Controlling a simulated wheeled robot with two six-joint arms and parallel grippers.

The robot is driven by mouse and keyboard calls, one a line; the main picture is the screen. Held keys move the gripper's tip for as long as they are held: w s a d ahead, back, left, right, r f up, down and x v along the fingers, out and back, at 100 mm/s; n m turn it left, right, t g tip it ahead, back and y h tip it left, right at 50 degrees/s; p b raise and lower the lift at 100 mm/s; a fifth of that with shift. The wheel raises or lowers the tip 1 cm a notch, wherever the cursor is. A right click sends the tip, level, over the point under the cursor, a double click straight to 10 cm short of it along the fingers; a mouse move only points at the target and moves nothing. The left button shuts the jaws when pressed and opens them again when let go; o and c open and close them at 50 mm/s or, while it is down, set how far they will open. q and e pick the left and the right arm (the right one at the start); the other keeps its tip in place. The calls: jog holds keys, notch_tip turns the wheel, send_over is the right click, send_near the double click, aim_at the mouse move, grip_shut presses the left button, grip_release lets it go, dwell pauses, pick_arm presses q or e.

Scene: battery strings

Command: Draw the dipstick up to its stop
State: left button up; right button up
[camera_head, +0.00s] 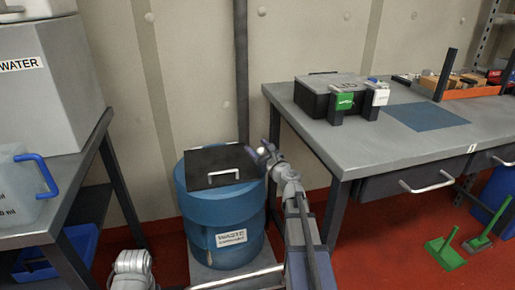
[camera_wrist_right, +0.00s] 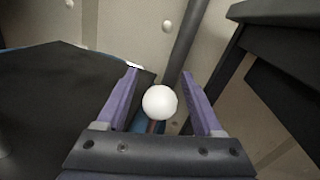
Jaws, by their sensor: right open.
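The dipstick shows as a round white knob (camera_wrist_right: 160,102) on a short dark stem in the right wrist view. It appears between the two purple fingers of my right gripper (camera_wrist_right: 161,78), with a gap on each side. In the head view my right gripper (camera_head: 264,150) is at the right rear rim of the blue waste drum (camera_head: 236,240), and the knob is hard to make out there. The gripper is open. The lower part of the dipstick is hidden. My left gripper is not in view; only a grey piece of my left arm shows at the bottom edge.
A black lid (camera_head: 215,157) with a white handle covers the drum's top. A grey workbench (camera_head: 400,140) with a black case (camera_head: 325,90) stands close on the right. A dark vertical pipe (camera_head: 242,80) runs up the wall behind the drum. A table (camera_head: 70,200) stands left.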

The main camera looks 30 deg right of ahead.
jog(key=shift+c, duration=0.2)
grip_shut()
dwell(1.1)
